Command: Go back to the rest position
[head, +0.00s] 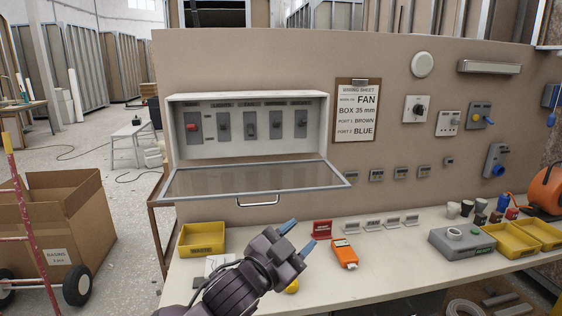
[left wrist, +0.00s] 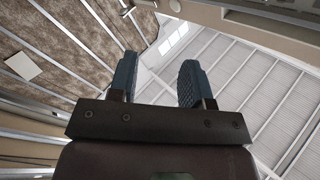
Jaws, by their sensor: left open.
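My left gripper (head: 302,237) is in front of the board, above the bench, with its blue fingertips apart and nothing between them. It also shows in the left wrist view (left wrist: 158,80), open and empty, against the ceiling and walls. My right gripper is in neither view. The switch box (head: 247,97) on the board has its clear door (head: 250,180) hanging open downward. Inside it is a row of switches, the leftmost one red.
On the bench (head: 390,262) are a yellow waste bin (head: 204,240), an orange tester (head: 345,253), a red sign (head: 322,229), a grey box (head: 461,243) and yellow trays (head: 511,241). A cardboard box (head: 58,225) stands at left. The open door juts out just above my left gripper.

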